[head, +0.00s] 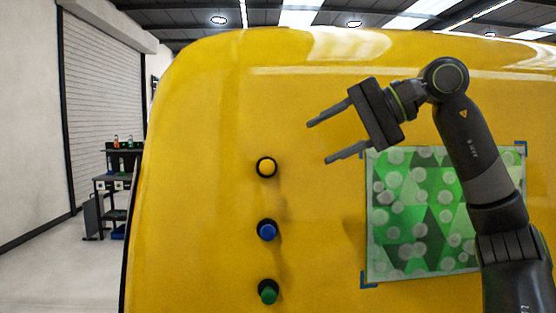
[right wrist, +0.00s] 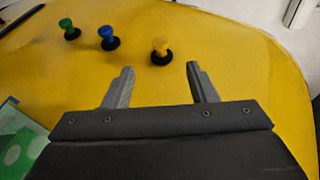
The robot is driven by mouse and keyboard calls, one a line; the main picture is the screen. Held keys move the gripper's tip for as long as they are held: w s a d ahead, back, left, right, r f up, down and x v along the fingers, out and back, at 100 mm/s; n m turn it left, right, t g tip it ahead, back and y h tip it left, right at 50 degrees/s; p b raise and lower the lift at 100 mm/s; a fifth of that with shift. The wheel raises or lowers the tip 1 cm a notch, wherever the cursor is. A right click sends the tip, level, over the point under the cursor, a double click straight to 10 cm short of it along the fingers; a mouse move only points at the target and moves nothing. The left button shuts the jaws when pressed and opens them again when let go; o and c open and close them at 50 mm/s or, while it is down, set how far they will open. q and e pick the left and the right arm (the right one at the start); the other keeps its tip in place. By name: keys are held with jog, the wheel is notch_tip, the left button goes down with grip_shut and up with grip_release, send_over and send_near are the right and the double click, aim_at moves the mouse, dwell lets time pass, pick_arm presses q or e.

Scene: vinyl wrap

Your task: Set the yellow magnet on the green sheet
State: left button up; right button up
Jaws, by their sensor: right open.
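The yellow magnet (head: 266,167) sits on the yellow vehicle panel, topmost in a column of three magnets. The blue magnet (head: 267,230) is below it and the green magnet (head: 268,292) is lowest. The green sheet (head: 400,225), with a triangle and dot pattern, lies on the panel at the right, partly hidden by my right arm. My right gripper (head: 318,141) is open and empty, to the right of and slightly above the yellow magnet. In the right wrist view the yellow magnet (right wrist: 160,50) shows ahead, between the fingertips (right wrist: 160,70) in the picture and apart from them.
The yellow panel (head: 210,200) fills most of the head view, with bare surface between the magnets and the sheet. Blue tape pieces (head: 370,280) mark the sheet's corners. A dark workbench (head: 118,185) and a roller shutter (head: 103,100) stand far off at the left.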

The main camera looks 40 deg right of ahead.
aim_at(268, 167)
jog(key=p+x, duration=0.3)
jog(key=x, duration=0.9)
jog(key=shift+w+a+f+p, duration=0.1)
jog(key=shift+w+f+p, duration=0.15)
jog(key=shift+w+p, duration=0.1)
grip_shut()
jog(key=shift+s+a, duration=0.1)
jog(key=shift+s+a+r, duration=0.15)
jog(key=shift+s+a, duration=0.05)
jog(key=shift+s, duration=0.2)
jog(key=shift+s+a+r+b, duration=0.2)
jog(key=shift+s+a, duration=0.4)
jog(key=shift+s, duration=0.4)
jog(key=shift+s+a+r+b, duration=0.25)
jog(key=shift+s+a, duration=0.35)
jog(key=shift+s, duration=0.35)
jog(key=shift+s+a+r+b, duration=0.2)
jog(key=shift+s+a, duration=0.4)
jog(key=shift+s, duration=0.4)
